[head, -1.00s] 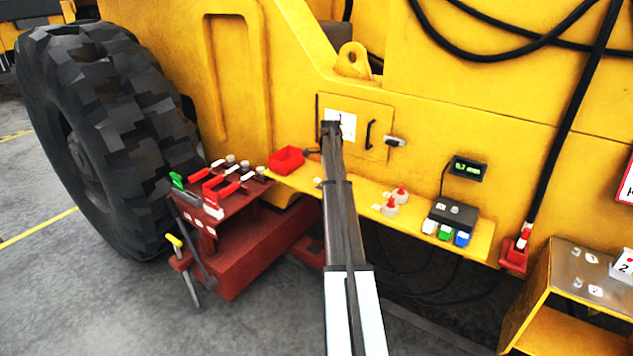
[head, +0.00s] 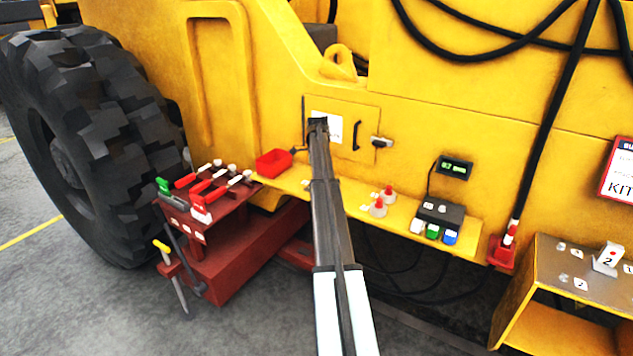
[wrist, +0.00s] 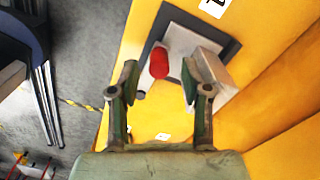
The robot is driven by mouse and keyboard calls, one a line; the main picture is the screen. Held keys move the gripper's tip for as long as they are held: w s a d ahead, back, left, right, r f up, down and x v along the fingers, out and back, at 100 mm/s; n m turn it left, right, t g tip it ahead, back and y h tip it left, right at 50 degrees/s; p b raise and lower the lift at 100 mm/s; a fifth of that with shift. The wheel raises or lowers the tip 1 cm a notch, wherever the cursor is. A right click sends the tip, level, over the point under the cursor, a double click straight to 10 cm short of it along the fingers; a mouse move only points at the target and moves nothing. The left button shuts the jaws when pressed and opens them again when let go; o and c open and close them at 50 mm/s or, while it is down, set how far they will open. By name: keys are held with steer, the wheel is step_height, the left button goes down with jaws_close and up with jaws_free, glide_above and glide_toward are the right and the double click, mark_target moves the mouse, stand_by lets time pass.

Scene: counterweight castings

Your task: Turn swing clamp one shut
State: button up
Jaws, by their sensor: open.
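A dark red fixture stand (head: 235,262) is beside the big tyre in the head view. On its top are several clamp-like levers with red handles (head: 200,187) and pale tips, and a green-handled one (head: 163,186). I cannot read which is swing clamp one, nor tell whether any is shut. In the wrist view my gripper (wrist: 159,76) is open, with nothing between its fingers. Beyond the fingers are a red rounded part (wrist: 159,62) and a pale block (wrist: 212,70) at a dark square frame on a yellow surface. My gripper cannot be made out in the head view.
A yellow stand (head: 553,262) is at right. Black hoses (head: 553,130) hang down. A T-handled tool (head: 172,272) hangs at the stand's front.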

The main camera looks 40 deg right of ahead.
step_height(320, 180, up, 10)
stand_by(0.4)
stand_by(0.3)
